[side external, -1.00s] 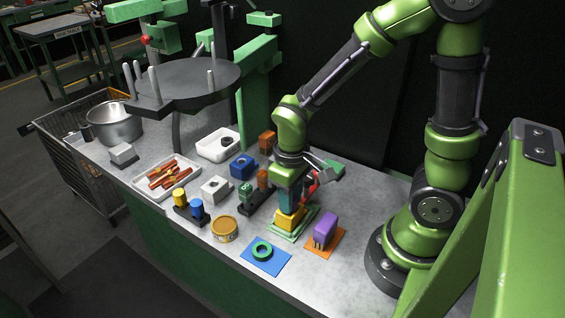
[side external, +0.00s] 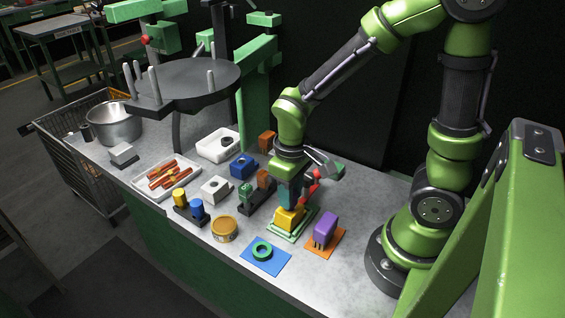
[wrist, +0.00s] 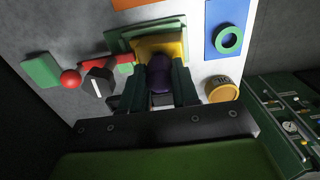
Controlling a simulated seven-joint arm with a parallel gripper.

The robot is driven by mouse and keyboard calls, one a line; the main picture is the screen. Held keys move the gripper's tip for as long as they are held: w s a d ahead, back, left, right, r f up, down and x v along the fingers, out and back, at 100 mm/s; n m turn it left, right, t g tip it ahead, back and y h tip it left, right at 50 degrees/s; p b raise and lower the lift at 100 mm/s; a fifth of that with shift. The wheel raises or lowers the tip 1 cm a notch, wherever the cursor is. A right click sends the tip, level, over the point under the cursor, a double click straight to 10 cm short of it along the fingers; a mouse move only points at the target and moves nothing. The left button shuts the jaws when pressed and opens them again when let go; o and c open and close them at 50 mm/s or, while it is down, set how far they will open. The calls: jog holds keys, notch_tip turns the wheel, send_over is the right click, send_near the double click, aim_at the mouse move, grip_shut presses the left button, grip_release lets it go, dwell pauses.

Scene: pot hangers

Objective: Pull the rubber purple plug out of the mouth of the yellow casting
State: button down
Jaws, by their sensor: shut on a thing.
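The yellow casting (side external: 289,218) stands on a green pad (side external: 277,236) near the front of the bench. It also shows in the wrist view (wrist: 174,46), just beyond my fingertips. My gripper (side external: 290,200) points down right above the casting. In the wrist view my gripper (wrist: 160,85) is shut on the purple plug (wrist: 160,73), with a dark finger on each side of it. The plug is hidden behind the fingers in the side view. I cannot tell whether its lower end is still inside the casting's mouth.
A purple block (side external: 325,229) on an orange mat (side external: 338,240) stands close to the right. A green ring (side external: 262,251) on a blue mat and a yellow-brown tin (side external: 224,230) are in front. A red ball-ended part (side external: 315,175) is just behind my gripper.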

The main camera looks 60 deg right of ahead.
jog(key=shift+d+r, duration=0.15)
jog(key=shift+r, duration=0.8)
jog(key=shift+d+r, duration=0.15)
jog(key=shift+r, duration=0.75)
